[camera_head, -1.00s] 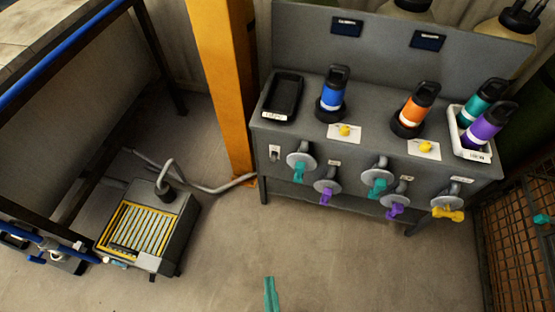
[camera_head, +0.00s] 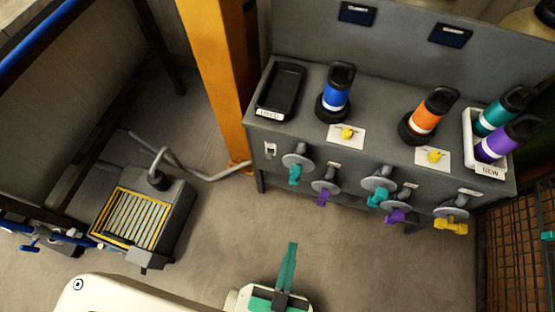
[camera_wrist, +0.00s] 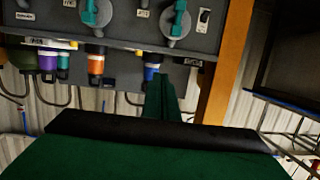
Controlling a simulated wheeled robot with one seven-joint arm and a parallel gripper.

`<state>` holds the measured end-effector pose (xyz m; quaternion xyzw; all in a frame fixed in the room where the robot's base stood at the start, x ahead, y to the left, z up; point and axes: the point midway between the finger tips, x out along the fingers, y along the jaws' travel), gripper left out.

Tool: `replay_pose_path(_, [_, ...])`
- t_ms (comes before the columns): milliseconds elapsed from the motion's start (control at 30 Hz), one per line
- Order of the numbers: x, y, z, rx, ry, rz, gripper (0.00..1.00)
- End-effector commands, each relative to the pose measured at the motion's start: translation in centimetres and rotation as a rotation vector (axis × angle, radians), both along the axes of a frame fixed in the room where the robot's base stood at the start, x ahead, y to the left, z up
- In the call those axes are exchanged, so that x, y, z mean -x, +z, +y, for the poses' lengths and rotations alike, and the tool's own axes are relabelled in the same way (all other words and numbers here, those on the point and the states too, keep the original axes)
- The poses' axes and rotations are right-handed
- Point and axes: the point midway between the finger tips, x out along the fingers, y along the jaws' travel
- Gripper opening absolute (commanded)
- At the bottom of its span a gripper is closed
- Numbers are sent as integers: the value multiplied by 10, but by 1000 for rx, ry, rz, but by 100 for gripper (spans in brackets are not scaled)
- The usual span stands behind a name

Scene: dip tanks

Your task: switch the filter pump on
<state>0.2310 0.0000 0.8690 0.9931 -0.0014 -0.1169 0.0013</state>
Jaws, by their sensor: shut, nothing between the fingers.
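A small light switch plate (camera_head: 270,149) sits at the left end of the grey cabinet's front; it also shows in the wrist view, near the top (camera_wrist: 204,17). I cannot read its label or tell its position. A dark box with a yellow-edged grille (camera_head: 137,221) stands on the floor at left, with a grey hose on top; it looks like a filter unit. My gripper (camera_head: 289,250) has green fingers, shut and empty, in front of and below the cabinet, apart from the switch. In the wrist view the fingers (camera_wrist: 167,92) point toward the cabinet.
Several valves with teal, purple and yellow handles line the cabinet (camera_head: 390,140) front, the nearest teal one (camera_head: 295,174) just right of the switch. Bottles and trays stand on top. An orange post (camera_head: 214,80) rises left of the cabinet. The floor before it is clear.

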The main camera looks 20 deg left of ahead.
Motion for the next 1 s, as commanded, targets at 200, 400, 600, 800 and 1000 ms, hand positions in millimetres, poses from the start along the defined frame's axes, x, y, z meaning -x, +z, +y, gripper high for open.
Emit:
replay_pose_path(200, [0,0,0,0,0,0,0])
replay_pose_path(400, [-5,-13,4,-91,-5,-18,0])
replay_pose_path(600, [-30,-67,21,-522,-27,-84,0])
replay_pose_path(800, [-68,-130,45,-1096,-51,-128,0])
replay_pose_path(1000, [-114,-186,71,-1653,-75,-132,0])
